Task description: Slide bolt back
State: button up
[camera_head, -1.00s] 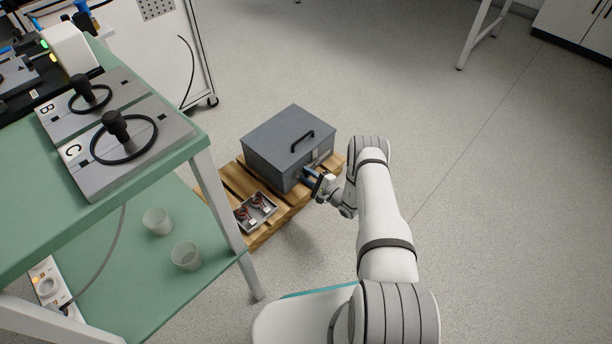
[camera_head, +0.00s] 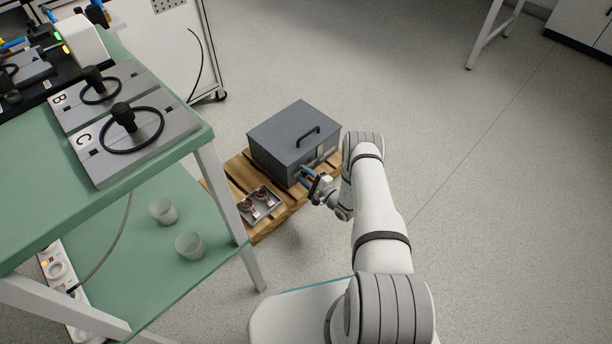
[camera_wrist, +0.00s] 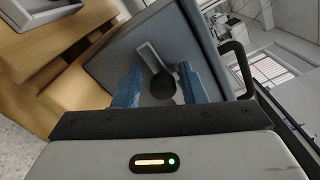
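A light metal bolt piece (camera_wrist: 152,58) with a dark round knob (camera_wrist: 162,86) shows on the box front in the wrist view. My gripper (camera_head: 309,183) is at that front face. In the wrist view its two blue fingers (camera_wrist: 163,88) are spread apart, with the knob in the gap between them, nearer the right finger. I cannot tell whether either finger touches the knob. In the head view the bolt is largely hidden by my gripper.
A grey tray (camera_head: 262,207) with reddish parts lies on the pallet (camera_head: 272,226), left of my gripper. A green two-level table (camera_head: 190,190) stands to the left, its leg close to the pallet. Open floor lies to the right.

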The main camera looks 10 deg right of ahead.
jog(key=shift+o, duration=0.7)
jog(key=shift+d, duration=0.15)
jog(key=shift+s+d, duration=0.15)
jog(key=shift+s, duration=0.1)
jog(key=p+v, duration=0.2)
jog(key=v, duration=0.5)
